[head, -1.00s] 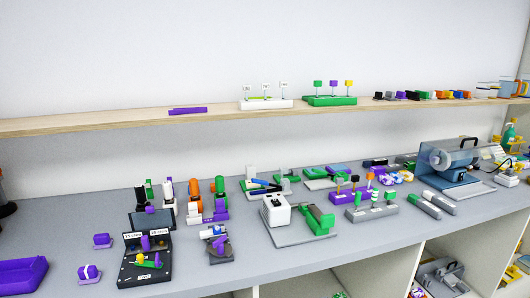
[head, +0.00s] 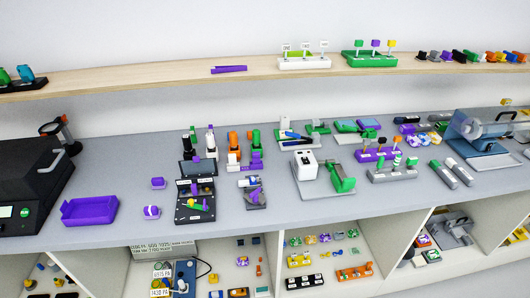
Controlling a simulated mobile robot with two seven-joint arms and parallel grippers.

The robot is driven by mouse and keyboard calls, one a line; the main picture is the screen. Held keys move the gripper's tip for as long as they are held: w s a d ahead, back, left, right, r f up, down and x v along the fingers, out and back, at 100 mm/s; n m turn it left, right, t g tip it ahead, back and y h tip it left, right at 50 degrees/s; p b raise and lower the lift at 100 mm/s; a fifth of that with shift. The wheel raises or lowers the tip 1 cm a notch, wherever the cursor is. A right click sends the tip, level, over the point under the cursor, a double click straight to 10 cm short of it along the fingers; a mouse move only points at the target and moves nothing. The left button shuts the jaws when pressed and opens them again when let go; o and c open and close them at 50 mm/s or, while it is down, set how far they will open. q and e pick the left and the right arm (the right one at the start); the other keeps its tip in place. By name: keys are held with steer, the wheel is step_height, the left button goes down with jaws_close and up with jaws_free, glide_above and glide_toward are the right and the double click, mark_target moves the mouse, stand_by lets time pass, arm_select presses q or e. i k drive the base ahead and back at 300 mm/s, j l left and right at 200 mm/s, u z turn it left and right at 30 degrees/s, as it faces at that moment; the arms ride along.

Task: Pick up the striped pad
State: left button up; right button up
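A small purple block with a white band (head: 151,212) sits on the grey bench, between the purple tray and the black two-part case. It may be the striped pad, but it is too small to be sure. A plain purple block (head: 158,183) lies just behind it. Small purple-and-white patterned pieces (head: 408,129) lie farther right on the bench; their markings are too small to read. Neither of my grippers shows in the head view.
A black case (head: 194,206) stands right of the blocks. A wooden shelf (head: 150,82) runs above; cubbies with small parts lie below. The bench behind the tray is clear.

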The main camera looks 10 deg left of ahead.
mark_target(151, 212)
steer(key=u, duration=1.2)
